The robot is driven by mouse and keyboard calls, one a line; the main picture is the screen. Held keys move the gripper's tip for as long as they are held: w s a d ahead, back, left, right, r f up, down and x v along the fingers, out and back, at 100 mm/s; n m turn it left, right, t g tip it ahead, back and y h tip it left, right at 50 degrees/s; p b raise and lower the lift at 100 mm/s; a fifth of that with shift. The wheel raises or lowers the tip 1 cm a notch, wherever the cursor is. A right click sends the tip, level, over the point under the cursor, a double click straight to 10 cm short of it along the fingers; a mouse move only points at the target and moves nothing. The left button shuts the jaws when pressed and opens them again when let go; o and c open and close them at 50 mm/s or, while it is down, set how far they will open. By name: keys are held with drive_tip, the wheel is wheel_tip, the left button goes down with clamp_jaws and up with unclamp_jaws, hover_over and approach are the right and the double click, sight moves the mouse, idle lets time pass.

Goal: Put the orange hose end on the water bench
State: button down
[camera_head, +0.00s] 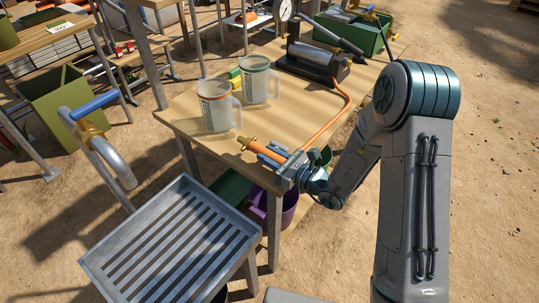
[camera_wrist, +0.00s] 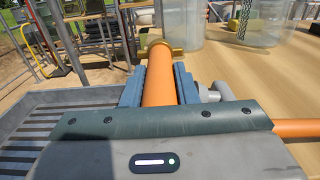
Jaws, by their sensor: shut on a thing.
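The orange hose end (camera_head: 259,149) has a brass tip and lies between the blue fingers of my gripper (camera_head: 272,154). My gripper is shut on it near the front right edge of the wooden table (camera_head: 190,104). In the wrist view the orange hose end (camera_wrist: 158,82) runs between both fingers, brass collar pointing away. The orange hose runs back to a hand pump (camera_head: 315,62) with a gauge. A grey slatted bench (camera_head: 110,256), probably the water bench, stands at front left, apart from the hose end. Whether the hose end touches the wooden table is unclear.
Two clear measuring jugs (camera_head: 215,118) stand on the table, left of my gripper. A tap with a blue handle (camera_head: 94,106) rises behind the slatted bench, whose top is bare. A purple bucket (camera_head: 289,208) is under the table. A green box (camera_head: 352,32) sits at the back.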

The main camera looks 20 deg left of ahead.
drive_tip(key=shift+f, duration=0.15)
drive_tip(key=shift+f+b, duration=0.5)
drive_tip(key=shift+b, duration=0.1)
drive_tip(key=c, duration=1.1)
unclamp_jaws()
drive_tip(key=shift+c, duration=0.2)
drive_tip(key=shift+r+p, duration=0.4)
drive_tip(key=shift+p, duration=0.05)
drive_tip(key=b+v, duration=0.2)
drive_tip(key=v, duration=1)
drive_tip(key=shift+r, duration=0.15)
